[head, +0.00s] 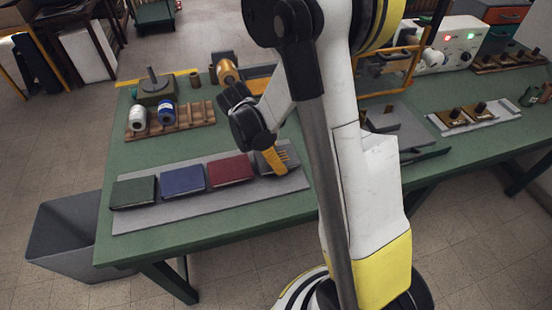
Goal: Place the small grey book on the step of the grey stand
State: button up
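The small grey book (286,155) lies at the right end of a row of books on a grey mat (220,201). My gripper (273,161) is over it, its yellow fingers pointing down and covering part of the book. I cannot tell whether the fingers touch or grip it. A grey stepped block (404,126), which looks like the grey stand, is on the table right of my arm. My arm hides its left part.
Green (133,192), blue (182,180) and red (229,171) books lie left of the grey one. A wooden rack with spools (170,125) stands behind them. My arm crosses between the books and stand. A control box (455,45) is at the back right.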

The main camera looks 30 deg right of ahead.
jog(key=o, duration=1.2)
jog(key=shift+o, duration=0.2)
jog(key=p+v, duration=0.5)
jog(key=v, duration=0.6)
jog(key=s+a+r+m+t+y, duration=0.4)
jog(key=s+a+r+m+t, duration=0.4)
jog(key=s+r+m, duration=0.4)
jog(key=shift+s+a+r+m, duration=0.2)
jog(key=shift+a+r+m, duration=0.1)
jog(key=shift+r+m, duration=0.9)
jog(key=shift+f, duration=0.2)
